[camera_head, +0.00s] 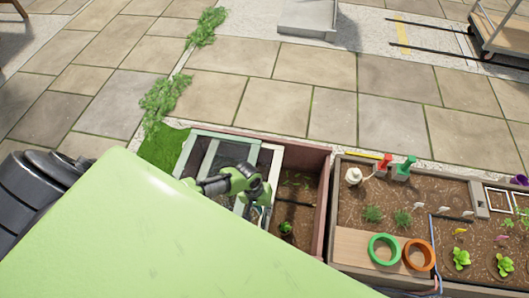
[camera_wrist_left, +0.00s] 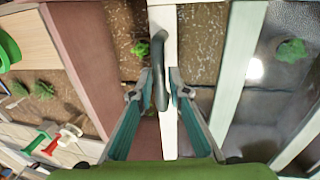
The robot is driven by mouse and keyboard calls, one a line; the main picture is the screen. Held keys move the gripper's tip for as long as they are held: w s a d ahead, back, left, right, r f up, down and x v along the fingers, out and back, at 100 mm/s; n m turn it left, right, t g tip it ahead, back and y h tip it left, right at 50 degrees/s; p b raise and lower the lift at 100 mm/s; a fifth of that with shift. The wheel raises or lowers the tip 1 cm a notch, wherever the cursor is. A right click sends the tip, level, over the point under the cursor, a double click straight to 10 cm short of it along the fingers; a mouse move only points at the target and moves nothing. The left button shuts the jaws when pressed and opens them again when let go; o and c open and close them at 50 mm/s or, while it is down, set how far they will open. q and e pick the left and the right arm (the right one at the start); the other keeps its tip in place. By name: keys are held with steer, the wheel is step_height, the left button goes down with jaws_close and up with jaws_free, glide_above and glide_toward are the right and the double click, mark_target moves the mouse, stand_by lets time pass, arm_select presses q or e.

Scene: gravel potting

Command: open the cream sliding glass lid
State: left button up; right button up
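The cream sliding glass lid (camera_head: 276,161) lies over part of a wooden-walled planting box, beside a grey-green lid frame (camera_head: 230,136) on its left. In the left wrist view a cream bar of the lid (camera_wrist_left: 163,20) runs up the middle and carries a dark curved handle (camera_wrist_left: 158,62). My left gripper (camera_head: 262,193) is over the lid's right side in the head view. In the left wrist view its fingers (camera_wrist_left: 157,88) are apart, one on each side of the handle. A clear gap shows on the left side; contact on the right cannot be told. My right gripper is in neither view.
Right of the lid the box (camera_head: 322,190) is open, with soil and a small plant (camera_head: 286,227). Farther right a planter holds seedlings, a green ring (camera_head: 384,250) and an orange ring (camera_head: 419,253). My pale green body hides the front left.

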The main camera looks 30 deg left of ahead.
arm_select(q)
steer(key=shift+o, duration=0.6)
steer(key=shift+r, duration=0.1)
steer(key=shift+a+r, duration=0.1)
steer(key=shift+r, duration=0.5)
step_height(320, 180, up, 10)
steer(key=a, duration=0.2)
steer(key=shift+s+r, duration=0.2)
steer(key=shift+s, duration=0.15)
